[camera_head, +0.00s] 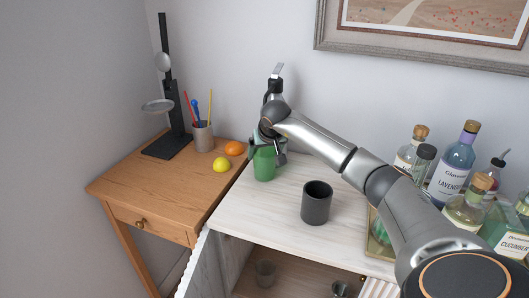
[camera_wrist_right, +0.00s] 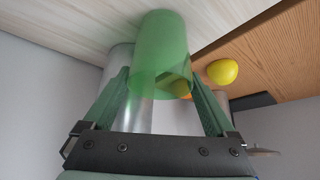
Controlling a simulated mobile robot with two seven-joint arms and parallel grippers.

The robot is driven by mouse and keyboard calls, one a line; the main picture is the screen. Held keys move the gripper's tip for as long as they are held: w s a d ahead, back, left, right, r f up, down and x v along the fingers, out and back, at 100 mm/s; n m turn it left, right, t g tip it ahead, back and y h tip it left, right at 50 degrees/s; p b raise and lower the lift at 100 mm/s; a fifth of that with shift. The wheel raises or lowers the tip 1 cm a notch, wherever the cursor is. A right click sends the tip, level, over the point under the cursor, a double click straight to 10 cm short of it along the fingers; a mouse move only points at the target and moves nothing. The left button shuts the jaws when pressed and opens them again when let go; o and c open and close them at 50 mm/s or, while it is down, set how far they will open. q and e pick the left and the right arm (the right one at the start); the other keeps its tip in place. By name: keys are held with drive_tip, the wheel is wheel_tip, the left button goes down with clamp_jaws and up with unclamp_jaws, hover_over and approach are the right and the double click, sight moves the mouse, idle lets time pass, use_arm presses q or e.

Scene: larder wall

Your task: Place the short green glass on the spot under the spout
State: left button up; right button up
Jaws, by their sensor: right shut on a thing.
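The short green glass (camera_head: 264,165) is at the back left of the pale wooden top, upright. My right gripper (camera_head: 267,146) is shut on it near its upper part. In the right wrist view the green glass (camera_wrist_right: 162,50) shows between the two fingers of my right gripper (camera_wrist_right: 160,85). A grey metal cylinder (camera_wrist_right: 138,112) shows behind the glass there. A dark and silver upright part with a lever (camera_head: 276,72) rises behind my right wrist. My arm hides most of it, and I cannot make out the spout or the spot under it. My left gripper is out of view.
A dark grey cup (camera_head: 316,204) stands on the pale top (camera_head: 268,218) to the right of the glass. Several bottles, one lavender (camera_head: 452,166), stand at the right. A lemon (camera_head: 222,165), an orange (camera_head: 234,148) and a pencil cup (camera_head: 203,137) are on the wooden table at the left.

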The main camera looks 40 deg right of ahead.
drive_tip(key=o, duration=1.3)
drive_tip(key=shift+f, duration=0.1)
drive_tip(key=shift+s+r, duration=0.1)
drive_tip(key=shift+r, duration=0.3)
drive_tip(key=v, duration=1.1)
drive_tip(key=shift+s+a+r, duration=0.1)
drive_tip(key=shift+r, duration=0.1)
